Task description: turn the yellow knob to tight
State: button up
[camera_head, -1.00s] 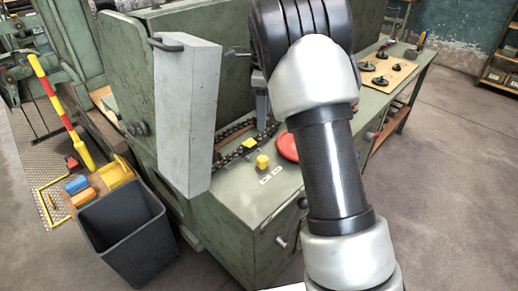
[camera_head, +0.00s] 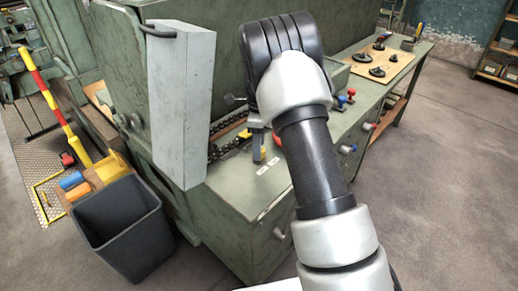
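The yellow knob (camera_head: 263,154) stands on the green bench top, mostly hidden behind my gripper; only a sliver of yellow shows beside the finger. My gripper (camera_head: 258,155) points down at the knob, with a grey finger in front of it. I cannot tell whether the fingers touch the knob or how far apart they are. Two small white labels (camera_head: 262,170) lie on the bench top in front of the knob. Any marking on them is too small to read.
A dark chain (camera_head: 222,138) and another yellow piece (camera_head: 244,135) lie behind the knob. A tall grey door panel (camera_head: 182,105) stands open at left. Red (camera_head: 351,92) and blue (camera_head: 341,101) knobs are right of my arm. A dark bin (camera_head: 125,225) stands on the floor.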

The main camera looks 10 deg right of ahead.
jog(key=shift+f, duration=0.7)
jog(key=c, duration=1)
jog(key=shift+c, duration=0.2)
